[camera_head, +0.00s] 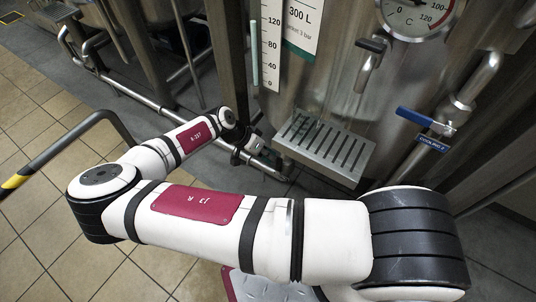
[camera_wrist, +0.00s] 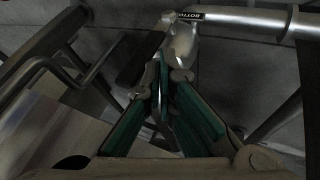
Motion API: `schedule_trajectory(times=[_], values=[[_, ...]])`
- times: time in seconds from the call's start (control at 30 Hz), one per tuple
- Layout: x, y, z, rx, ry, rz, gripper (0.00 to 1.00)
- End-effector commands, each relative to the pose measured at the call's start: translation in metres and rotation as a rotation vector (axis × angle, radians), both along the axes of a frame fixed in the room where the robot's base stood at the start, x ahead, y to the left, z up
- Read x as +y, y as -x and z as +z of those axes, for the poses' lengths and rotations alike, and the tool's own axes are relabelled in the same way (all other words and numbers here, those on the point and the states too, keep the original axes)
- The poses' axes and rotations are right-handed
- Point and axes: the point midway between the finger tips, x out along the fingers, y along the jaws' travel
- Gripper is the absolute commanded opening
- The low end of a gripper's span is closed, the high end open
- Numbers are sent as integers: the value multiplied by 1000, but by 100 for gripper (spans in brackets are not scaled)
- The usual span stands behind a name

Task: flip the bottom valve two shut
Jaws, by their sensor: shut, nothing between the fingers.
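In the wrist view a metal valve (camera_wrist: 181,42) sits on a pale pipe. A dark label on the pipe reads "BOTTO", with the rest cut off, so its number cannot be read. A dark bar (camera_wrist: 140,58), apparently its lever, slants down and left from the valve. My gripper (camera_wrist: 160,76) is shut and empty, its teal-lined fingers close below the valve and beside the bar; contact cannot be told. In the head view my gripper (camera_head: 249,149) is low beside the tank, by the pipe, and the bottom valve is largely hidden there.
A slotted metal step (camera_head: 324,146) stands close right of my gripper. A blue-handled valve (camera_head: 424,119) is farther right. The steel tank (camera_head: 335,70) rises behind. A bent rail (camera_head: 65,136) stands at left. Tiled floor is open at lower left.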

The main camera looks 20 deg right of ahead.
Motion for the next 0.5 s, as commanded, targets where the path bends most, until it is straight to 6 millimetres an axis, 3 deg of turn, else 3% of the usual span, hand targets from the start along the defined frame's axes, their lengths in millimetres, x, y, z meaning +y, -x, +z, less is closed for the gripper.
schedule_trajectory(times=[0.5], values=[[-3,5,2,-49,-37,-2,0]])
